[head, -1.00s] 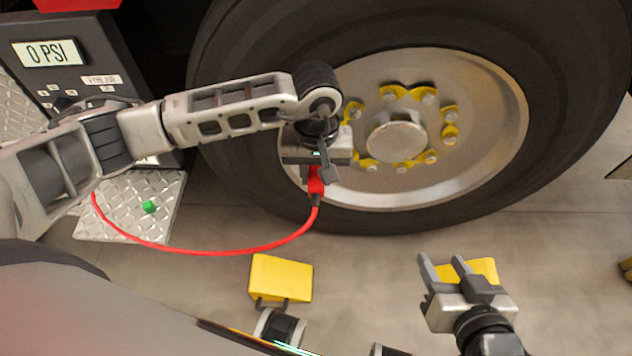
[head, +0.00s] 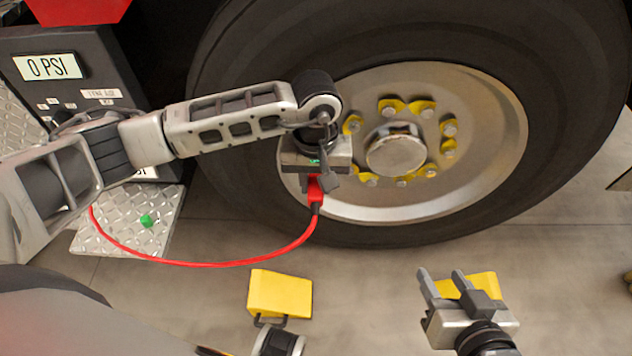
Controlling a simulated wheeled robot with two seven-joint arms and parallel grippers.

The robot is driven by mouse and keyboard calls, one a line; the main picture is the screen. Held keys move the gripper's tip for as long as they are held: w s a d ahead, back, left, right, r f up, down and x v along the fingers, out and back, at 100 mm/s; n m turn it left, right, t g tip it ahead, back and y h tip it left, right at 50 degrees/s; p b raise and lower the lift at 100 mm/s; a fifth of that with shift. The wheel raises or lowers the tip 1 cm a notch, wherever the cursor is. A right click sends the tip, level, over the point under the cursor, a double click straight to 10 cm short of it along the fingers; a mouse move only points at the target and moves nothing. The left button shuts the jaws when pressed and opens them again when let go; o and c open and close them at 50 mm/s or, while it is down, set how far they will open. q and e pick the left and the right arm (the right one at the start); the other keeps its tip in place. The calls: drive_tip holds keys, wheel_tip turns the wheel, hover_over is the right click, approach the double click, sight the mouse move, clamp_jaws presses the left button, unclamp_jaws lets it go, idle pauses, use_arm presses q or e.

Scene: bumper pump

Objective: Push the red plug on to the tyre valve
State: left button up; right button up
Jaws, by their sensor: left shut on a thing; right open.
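The red plug (head: 316,188) is at the end of a red hose (head: 220,264), in front of the wheel's lower left rim. My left gripper (head: 317,174) is shut on the plug. The large black tyre (head: 560,120) has a silver rim (head: 470,180) with a round hub and yellow nut markers. The tyre valve cannot be made out; my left gripper and arm cover that part of the rim. Whether the plug touches the valve cannot be told. My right gripper (head: 442,284) is open and empty, low at the right, apart from the wheel.
A pump unit (head: 75,75) reading "0 PSI" stands at the upper left. One yellow block (head: 280,293) lies on the floor; another (head: 482,284) is behind my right gripper.

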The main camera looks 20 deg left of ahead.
use_arm(q)
drive_tip(key=shift+w+b, duration=0.1)
drive_tip(key=shift+b, duration=0.45)
idle(1.0)
drive_tip(key=shift+w+a+b, duration=0.1)
drive_tip(key=shift+w+b, duration=0.2)
drive_tip(key=shift+w, duration=0.05)
idle(0.6)
drive_tip(key=o, duration=1)
